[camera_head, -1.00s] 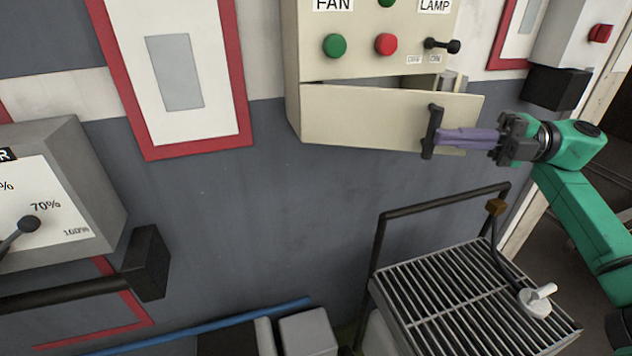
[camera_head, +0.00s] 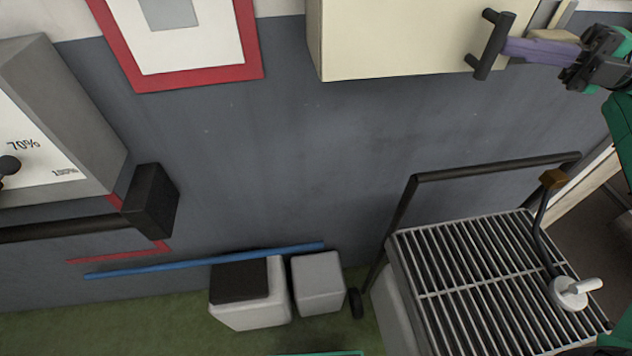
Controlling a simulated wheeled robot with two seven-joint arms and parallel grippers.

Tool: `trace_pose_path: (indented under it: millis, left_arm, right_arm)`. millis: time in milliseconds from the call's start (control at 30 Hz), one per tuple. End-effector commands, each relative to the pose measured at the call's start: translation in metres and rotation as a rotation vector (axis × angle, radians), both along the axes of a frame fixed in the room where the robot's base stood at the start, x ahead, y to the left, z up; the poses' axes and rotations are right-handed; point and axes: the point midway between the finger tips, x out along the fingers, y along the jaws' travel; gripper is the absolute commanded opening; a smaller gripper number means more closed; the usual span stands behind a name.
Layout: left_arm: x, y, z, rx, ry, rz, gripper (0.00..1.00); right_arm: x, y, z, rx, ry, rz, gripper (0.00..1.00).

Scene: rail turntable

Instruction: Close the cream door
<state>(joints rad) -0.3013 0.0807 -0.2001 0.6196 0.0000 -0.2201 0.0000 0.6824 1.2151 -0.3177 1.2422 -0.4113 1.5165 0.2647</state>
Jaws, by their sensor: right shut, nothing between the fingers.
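The cream door (camera_head: 400,38) is at the top of the view, on the front of a cream wall box, and its top is cut off by the picture edge. It has a black bar handle (camera_head: 489,46) near its right side. A grey and cream part of the box shows past the door's right edge, so the door looks ajar there. My right gripper (camera_head: 508,47) has purple fingers, shut and empty, with the tips against or right beside the handle; I cannot tell if they touch. My left gripper is out of view.
A grey lever box (camera_head: 60,110) juts out at left. A blue bar (camera_head: 210,260) and two small bins (camera_head: 318,283) are low along the wall.

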Motion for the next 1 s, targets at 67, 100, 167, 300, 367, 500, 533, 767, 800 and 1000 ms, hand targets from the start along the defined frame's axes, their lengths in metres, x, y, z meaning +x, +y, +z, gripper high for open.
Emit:
trace_pose_path:
  millis: [67,100,167,300,367,500,533,767,800,1000]
  left_arm:
    - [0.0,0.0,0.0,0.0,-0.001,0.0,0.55]
    - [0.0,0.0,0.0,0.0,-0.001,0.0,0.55]
    - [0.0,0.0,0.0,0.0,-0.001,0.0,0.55]
    - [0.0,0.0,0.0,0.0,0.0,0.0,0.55]
    - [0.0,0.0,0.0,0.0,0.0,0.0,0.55]
    - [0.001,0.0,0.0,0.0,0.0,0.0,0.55]
    - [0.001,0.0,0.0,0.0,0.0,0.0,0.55]
    - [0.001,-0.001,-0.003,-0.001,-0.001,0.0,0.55]
    - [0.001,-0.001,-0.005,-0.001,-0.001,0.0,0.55]
    - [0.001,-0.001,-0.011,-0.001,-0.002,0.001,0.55]
  right_arm:
    - [0.002,0.001,-0.003,-0.003,0.005,-0.006,0.0]
    - [0.003,0.001,-0.003,-0.003,0.006,-0.006,0.0]
    - [0.003,0.001,-0.003,-0.003,0.006,-0.006,0.0]
    - [0.002,0.002,-0.004,-0.004,0.007,-0.003,0.0]
    - [0.002,0.002,-0.005,-0.005,0.008,-0.002,0.0]
    - [0.002,0.003,-0.005,-0.007,0.009,-0.001,0.0]
    - [0.002,0.003,-0.005,-0.007,0.009,-0.001,0.0]
    - [0.001,-0.004,-0.007,-0.008,0.01,-0.001,0.0]
    - [0.0,-0.008,-0.007,-0.007,0.009,-0.002,0.0]
    - [-0.015,-0.054,-0.004,0.001,0.001,-0.009,0.0]
